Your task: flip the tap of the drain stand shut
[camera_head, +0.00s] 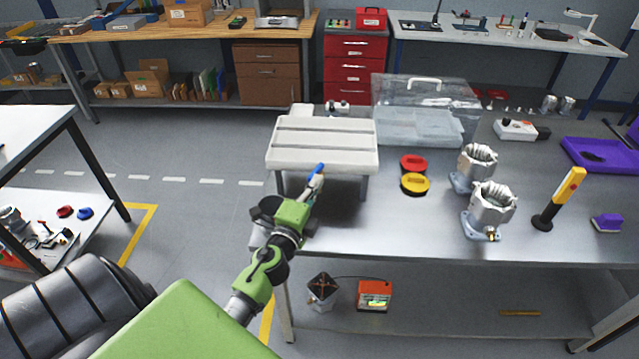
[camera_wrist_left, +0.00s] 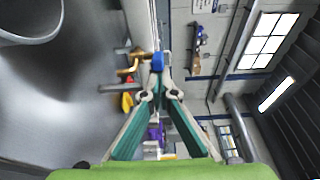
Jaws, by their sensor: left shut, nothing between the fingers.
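The drain stand (camera_head: 322,158) is a pale ribbed top on legs at the left end of the steel bench. Its tap has a blue lever (camera_head: 320,169) at the stand's front edge, tilted up to the right. In the left wrist view the blue lever (camera_wrist_left: 158,62) shows just beyond my fingertips, with the brass tap body (camera_wrist_left: 129,68) to its left. My left gripper (camera_head: 314,185) is shut and empty, close below the lever; I cannot tell whether it touches. My left gripper also shows in the wrist view (camera_wrist_left: 156,84). My right gripper is out of view.
Red (camera_head: 413,162) and yellow (camera_head: 415,184) round parts lie right of the stand. Two machined housings (camera_head: 492,205), a yellow-black post (camera_head: 560,200) and a purple tray (camera_head: 600,154) stand farther right. A clear lidded box (camera_head: 425,125) is behind. The bench front is mostly clear.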

